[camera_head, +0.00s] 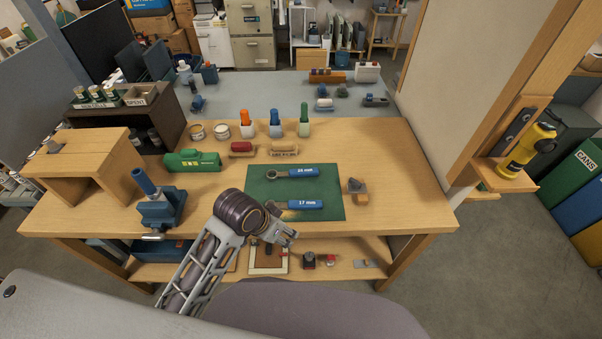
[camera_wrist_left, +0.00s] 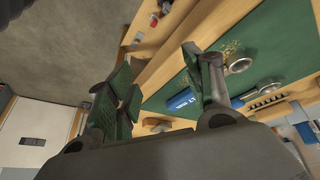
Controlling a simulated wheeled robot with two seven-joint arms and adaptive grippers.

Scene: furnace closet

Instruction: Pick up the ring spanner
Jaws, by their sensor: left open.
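Two ring spanners with blue labelled handles lie on a green mat (camera_head: 333,188) on the workbench. The farther spanner (camera_head: 302,173) reads about 24 mm. The nearer spanner (camera_head: 306,204) reads 17 mm, and its ring end is partly hidden behind my left gripper. My left gripper (camera_head: 287,236) is at the bench's front edge, near the 17 mm spanner. In the left wrist view my left gripper (camera_wrist_left: 160,92) has its fingers spread, with nothing held between them. A blue handle (camera_wrist_left: 180,102) and a metal ring (camera_wrist_left: 239,65) show beyond the fingers. My right gripper is not in view.
Orange, blue and green-topped bottles (camera_head: 275,124) stand behind, with a green tool (camera_head: 192,160) and blue vise (camera_head: 160,205) to the left. A yellow torch (camera_head: 527,150) rests on a right-hand bracket. A lower shelf (camera_head: 340,268) holds small parts.

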